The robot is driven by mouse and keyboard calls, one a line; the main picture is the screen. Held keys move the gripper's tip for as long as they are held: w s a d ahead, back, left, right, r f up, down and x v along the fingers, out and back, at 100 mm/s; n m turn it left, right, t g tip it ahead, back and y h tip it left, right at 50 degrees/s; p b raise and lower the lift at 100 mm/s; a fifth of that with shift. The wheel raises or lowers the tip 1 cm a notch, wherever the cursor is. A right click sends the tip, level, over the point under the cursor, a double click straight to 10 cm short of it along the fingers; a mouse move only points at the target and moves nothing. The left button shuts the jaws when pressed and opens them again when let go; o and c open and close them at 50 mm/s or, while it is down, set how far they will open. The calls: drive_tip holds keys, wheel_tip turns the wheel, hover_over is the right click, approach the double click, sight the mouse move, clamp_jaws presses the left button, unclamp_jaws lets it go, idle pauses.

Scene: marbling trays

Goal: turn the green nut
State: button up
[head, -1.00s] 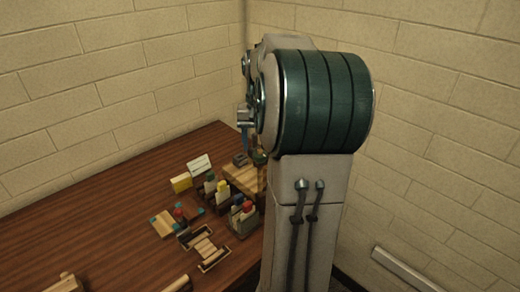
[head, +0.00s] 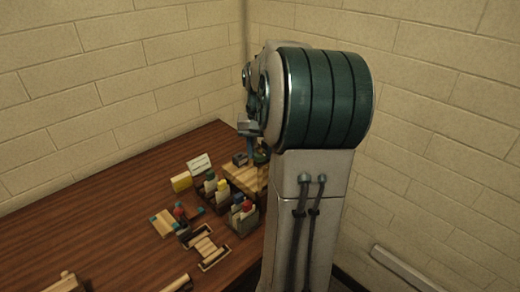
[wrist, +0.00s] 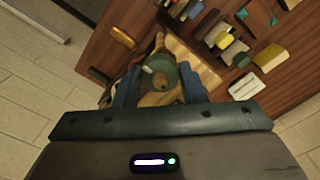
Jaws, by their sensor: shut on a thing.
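The green nut (wrist: 160,76) is a round green piece with a tan centre, seen in the wrist view above a pale wooden stand. My gripper (wrist: 162,84) has its two blue fingers on either side of the nut, shut on it. In the head view my gripper (head: 254,157) is low over the wooden stand (head: 240,178) at the table's far right, and my arm hides much of that spot. Only a small part of the nut shows there, if any. How far the nut is turned cannot be told.
On the brown table (head: 110,215), left of the stand, are a white card (head: 199,163), a yellow block (head: 181,182) and racks of small bottles (head: 243,215). A wooden tray (head: 205,245) lies nearer. The table's left part is mostly clear. Brick walls stand close behind.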

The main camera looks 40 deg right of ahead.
drive_tip(key=shift+m, duration=0.3)
drive_tip(key=m, duration=0.3)
drive_tip(key=shift+b, duration=0.3)
drive_tip(key=m, duration=0.3)
drive_tip(key=shift+m, duration=0.3)
drive_tip(key=m, duration=0.3)
drive_tip(key=shift+m, duration=2.2)
